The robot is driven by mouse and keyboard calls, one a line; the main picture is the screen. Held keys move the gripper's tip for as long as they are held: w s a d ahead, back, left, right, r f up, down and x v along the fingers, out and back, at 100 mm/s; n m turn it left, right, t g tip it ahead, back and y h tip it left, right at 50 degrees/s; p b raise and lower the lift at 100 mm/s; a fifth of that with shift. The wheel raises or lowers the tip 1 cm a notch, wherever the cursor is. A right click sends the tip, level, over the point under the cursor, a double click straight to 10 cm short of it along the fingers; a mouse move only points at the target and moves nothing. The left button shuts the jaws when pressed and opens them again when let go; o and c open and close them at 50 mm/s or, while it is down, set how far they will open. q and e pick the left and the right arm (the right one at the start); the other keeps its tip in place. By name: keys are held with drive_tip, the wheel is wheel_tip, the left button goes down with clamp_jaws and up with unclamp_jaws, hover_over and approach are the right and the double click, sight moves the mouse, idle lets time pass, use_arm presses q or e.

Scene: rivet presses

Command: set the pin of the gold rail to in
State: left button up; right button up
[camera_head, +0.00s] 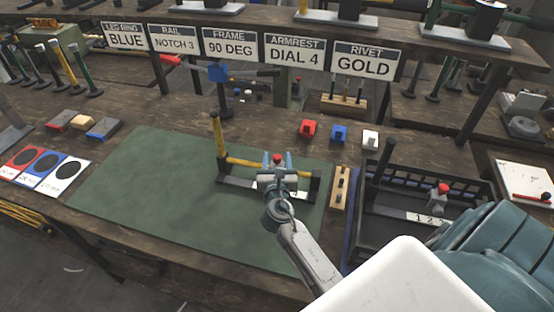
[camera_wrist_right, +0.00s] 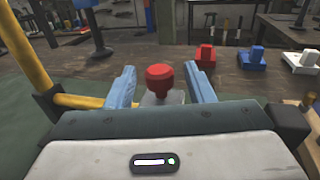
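The gold rail (camera_head: 243,162) lies across the right part of the green mat, with a yellow post (camera_head: 216,133) upright at its left end. It also shows at the left of the right wrist view (camera_wrist_right: 82,101). Its pin has a red knob (camera_wrist_right: 159,76) on a grey block, and the knob also shows in the head view (camera_head: 277,157). My right gripper (camera_head: 277,164) is at the pin, its blue fingers open on both sides of the knob, with gaps visible. Whether the pin is in or out is unclear. My left gripper is not in view.
A dark crate (camera_head: 475,218) at right holds another part with a red knob and number strip. A wooden block (camera_head: 340,188) stands beside the mat. Red (camera_head: 308,129), blue (camera_head: 339,134) and white (camera_head: 370,139) blocks sit behind. The mat's left part (camera_head: 140,190) is clear.

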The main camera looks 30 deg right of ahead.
drive_tip(key=b+v, duration=0.2)
drive_tip(key=v, duration=0.9)
drive_tip(key=shift+w, duration=0.1)
